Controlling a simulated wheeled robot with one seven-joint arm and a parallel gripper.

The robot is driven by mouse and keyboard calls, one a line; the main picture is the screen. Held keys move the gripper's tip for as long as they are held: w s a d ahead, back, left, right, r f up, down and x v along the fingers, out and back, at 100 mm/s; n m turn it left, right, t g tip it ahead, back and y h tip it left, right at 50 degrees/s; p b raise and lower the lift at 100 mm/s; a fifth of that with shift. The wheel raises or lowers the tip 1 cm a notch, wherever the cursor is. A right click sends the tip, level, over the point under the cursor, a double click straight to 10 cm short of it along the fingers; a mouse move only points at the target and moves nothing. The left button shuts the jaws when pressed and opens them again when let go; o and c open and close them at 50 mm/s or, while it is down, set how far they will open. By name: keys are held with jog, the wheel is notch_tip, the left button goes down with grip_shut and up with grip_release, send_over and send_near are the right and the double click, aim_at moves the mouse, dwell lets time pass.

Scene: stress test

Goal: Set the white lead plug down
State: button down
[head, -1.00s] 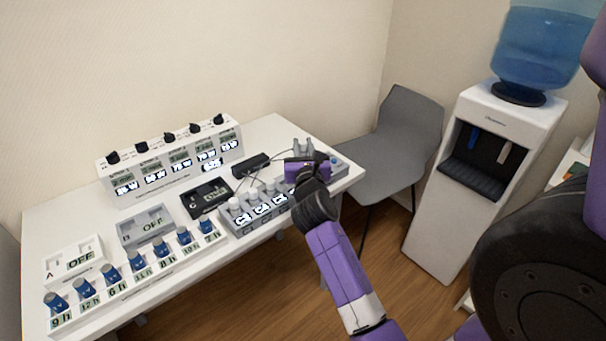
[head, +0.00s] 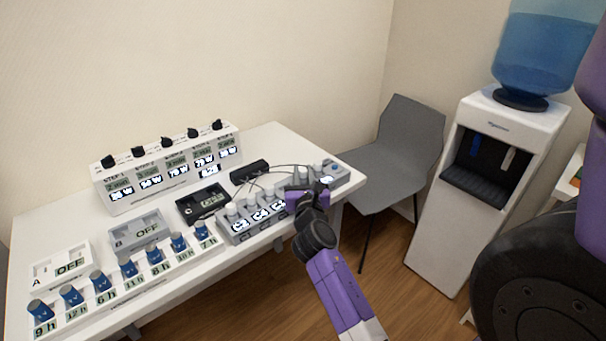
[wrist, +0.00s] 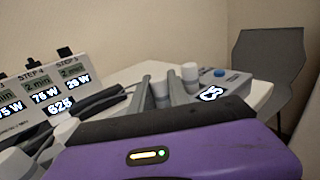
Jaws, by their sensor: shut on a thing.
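My gripper (head: 301,177) is at the right end of the long grey socket block (head: 236,238) on the white table. In the wrist view its two grey fingers (wrist: 160,92) are shut on a small white lead plug (wrist: 160,87), which shows only partly between them. The fingertips are low, close to the block; whether the plug touches it I cannot tell. Another white plug (wrist: 190,73) stands just right of the fingers, near the C5 display (wrist: 210,93) and a blue button (wrist: 219,72).
More white-topped plugs (head: 232,209) stand along the block to the left, with dark leads running to a black box (head: 249,171). Behind are a step panel (head: 170,182) and a black tray C (head: 203,203). A grey chair (head: 399,150) stands right of the table.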

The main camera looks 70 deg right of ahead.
jog(key=c, duration=1.5)
grip_release()
jog(key=shift+f, duration=0.1)
jog(key=shift+c, duration=0.2)
jog(key=v, duration=1.2)
jog(key=shift+b, duration=0.3)
jog(key=s+a+f+m+t+y, duration=0.1)
jog(key=a+f+m+t+y, duration=0.3)
jog(key=a, duration=0.8)
jog(key=s+a+f+m+t+y, duration=0.1)
jog(key=a+f+m+t+y, duration=0.15)
jog(key=a+m+y, duration=0.65)
jog(key=s+a+r+m+y, duration=0.1)
jog(key=s+a+r+m, duration=0.1)
jog(key=s+a+m, duration=0.3)
jog(key=s+a+r+m+y, duration=0.2)
jog(key=s+a+m, duration=0.3)
jog(key=a, duration=0.5)
jog(key=shift+s+r+t, duration=0.35)
jog(key=shift+s+r, duration=0.3)
jog(key=shift+s, duration=0.45)
jog(key=shift+r, duration=0.1)
